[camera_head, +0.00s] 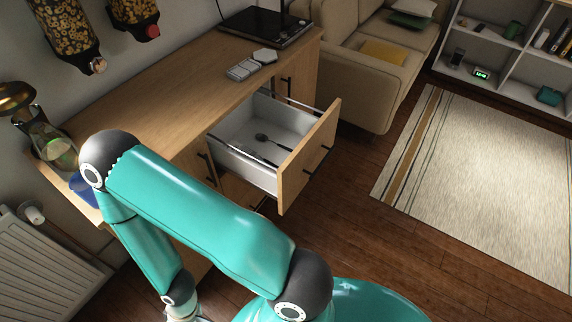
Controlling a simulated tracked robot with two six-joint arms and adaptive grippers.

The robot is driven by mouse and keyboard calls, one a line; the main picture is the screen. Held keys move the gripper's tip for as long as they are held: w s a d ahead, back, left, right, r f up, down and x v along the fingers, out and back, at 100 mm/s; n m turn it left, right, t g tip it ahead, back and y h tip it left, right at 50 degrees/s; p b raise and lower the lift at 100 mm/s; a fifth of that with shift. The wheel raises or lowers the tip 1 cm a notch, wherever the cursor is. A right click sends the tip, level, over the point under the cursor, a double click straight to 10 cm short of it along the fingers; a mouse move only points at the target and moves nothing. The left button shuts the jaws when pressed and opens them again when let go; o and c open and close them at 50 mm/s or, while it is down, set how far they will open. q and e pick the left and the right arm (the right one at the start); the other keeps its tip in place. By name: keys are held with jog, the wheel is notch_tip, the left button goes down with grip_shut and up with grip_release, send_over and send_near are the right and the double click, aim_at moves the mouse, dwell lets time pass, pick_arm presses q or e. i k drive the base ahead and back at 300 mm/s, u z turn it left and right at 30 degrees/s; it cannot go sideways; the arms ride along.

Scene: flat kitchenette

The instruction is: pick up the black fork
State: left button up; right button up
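A wooden-fronted drawer (232,158) stands pulled open from the counter. Inside lie dark utensils. One (262,138) has a rounded dark head and a thin handle running to the right. Another thin dark piece (262,160) lies nearer the front-left side of the drawer. At this size I cannot tell which of them is the black fork. My teal left arm crosses the lower left, with its forearm pointing down out of the picture.
The wooden counter (150,95) carries a record player (265,27) and small grey-white blocks (243,70). The drawer front (310,155) juts over the floor. A beige sofa (350,75) and a striped rug (485,170) lie to the right. A radiator (45,265) is at left.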

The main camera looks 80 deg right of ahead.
aim_at(253, 153)
jog(key=z, duration=0.05)
jog(key=k, duration=1.7)
jog(key=z, duration=1)
jog(key=i, duration=1)
jog(key=z, duration=0.05)
